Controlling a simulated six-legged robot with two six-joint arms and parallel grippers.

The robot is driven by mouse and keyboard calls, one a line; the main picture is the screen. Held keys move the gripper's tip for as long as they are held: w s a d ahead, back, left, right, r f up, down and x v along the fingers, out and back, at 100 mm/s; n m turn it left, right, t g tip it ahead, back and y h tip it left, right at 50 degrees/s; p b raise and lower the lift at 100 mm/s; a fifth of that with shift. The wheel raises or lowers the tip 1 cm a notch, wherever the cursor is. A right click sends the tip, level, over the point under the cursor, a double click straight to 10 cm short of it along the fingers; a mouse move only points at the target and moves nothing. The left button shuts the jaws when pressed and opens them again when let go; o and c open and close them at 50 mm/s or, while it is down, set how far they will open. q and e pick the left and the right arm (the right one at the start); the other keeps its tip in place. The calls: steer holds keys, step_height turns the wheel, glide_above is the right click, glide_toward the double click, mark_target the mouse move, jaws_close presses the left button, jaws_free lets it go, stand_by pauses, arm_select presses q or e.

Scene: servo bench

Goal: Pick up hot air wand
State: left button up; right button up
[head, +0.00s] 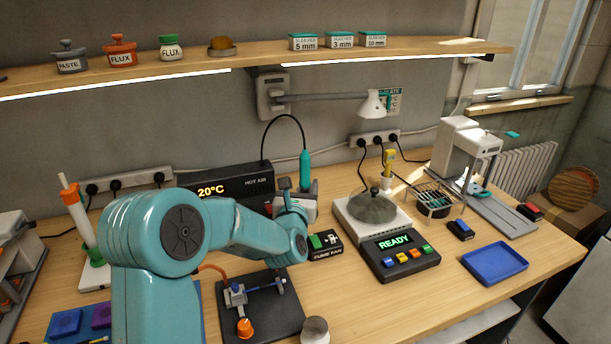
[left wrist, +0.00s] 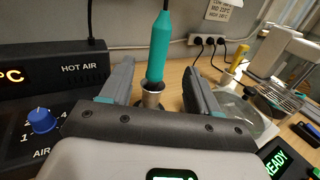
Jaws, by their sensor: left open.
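The hot air wand (head: 305,168) has a teal handle and stands upright beside the hot air station (head: 236,187), with a black cable looping from its top. In the left wrist view the wand (left wrist: 160,45) stands with its lower end in a metal cup-like part (left wrist: 152,94). My left gripper (left wrist: 157,88) is open, with one finger on each side of the wand's lower part; I cannot tell whether either touches it. In the head view my teal left arm hides much of the gripper (head: 300,190). My right gripper is not in view.
A fume fan switch (head: 325,245) lies just right of my arm. A hot plate (head: 374,220) reading READY stands further right, near a wire basket (head: 434,198). A blue tray (head: 494,262) lies at the front right. A shelf (head: 420,47) with jars runs above.

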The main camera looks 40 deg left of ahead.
mark_target(304, 170)
arm_select(q)
steer(key=p+x, duration=0.1)
steer(key=x, duration=0.4)
steer(key=shift+w+f, duration=0.1)
steer(key=shift+f, duration=0.05)
steer(key=shift+w+a+p, duration=0.1)
steer(key=shift+w+p, duration=0.05)
steer(key=shift+p, duration=0.3)
steer(key=p+x, duration=0.2)
steer(key=x, duration=0.2)
steer(key=shift+w+a+f, duration=0.1)
steer(key=shift+w+a, duration=0.1)
steer(key=shift+a, duration=0.05)
steer(key=shift+s+d, duration=0.15)
steer(key=shift+s, duration=0.05)
steer(key=shift+c, duration=0.2)
steer(key=shift+w, duration=0.15)
steer(key=c, duration=0.9)
